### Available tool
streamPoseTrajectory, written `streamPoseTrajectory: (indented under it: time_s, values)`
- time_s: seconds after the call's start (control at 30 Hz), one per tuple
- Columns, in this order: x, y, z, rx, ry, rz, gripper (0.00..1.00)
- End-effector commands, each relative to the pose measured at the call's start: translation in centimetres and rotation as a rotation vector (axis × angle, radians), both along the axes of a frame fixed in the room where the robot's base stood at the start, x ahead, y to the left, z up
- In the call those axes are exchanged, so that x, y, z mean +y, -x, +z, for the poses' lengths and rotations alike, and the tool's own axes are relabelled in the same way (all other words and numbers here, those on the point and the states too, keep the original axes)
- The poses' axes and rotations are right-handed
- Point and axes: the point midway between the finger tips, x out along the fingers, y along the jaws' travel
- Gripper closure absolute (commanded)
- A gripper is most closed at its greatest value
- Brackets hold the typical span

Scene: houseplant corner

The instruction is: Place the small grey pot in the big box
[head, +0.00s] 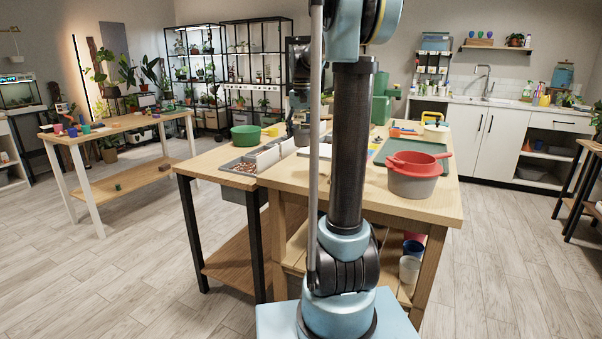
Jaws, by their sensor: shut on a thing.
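My gripper (301,128) is the dark shape hanging down over the left part of the wooden workbench (440,207). My own arm hides part of it. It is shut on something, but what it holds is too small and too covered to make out. I cannot pick out the small grey pot for sure. A grey bin with compartments (233,168), holding brown granules, is set at the bench's left side, left of my gripper. I cannot tell whether it is the big box.
A larger grey pot (412,186) with a red colander (416,163) stands on the bench at right. A green bowl (246,135) stands at the back left. A long wooden table (120,125) stands farther left.

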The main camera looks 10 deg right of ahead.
Motion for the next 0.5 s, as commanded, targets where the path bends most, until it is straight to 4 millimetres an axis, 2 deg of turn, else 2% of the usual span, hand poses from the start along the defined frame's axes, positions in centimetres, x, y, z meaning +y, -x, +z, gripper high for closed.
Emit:
streamPoseTrajectory:
  time_s: [0.13,0.33,0.5]
  values:
    - [0.0,0.0,-1.4,0.000,0.000,0.001,0.70]
    - [0.1,0.0,-4.6,0.000,0.000,0.001,0.70]
    - [0.1,0.0,-5.8,0.000,0.000,0.001,0.70]
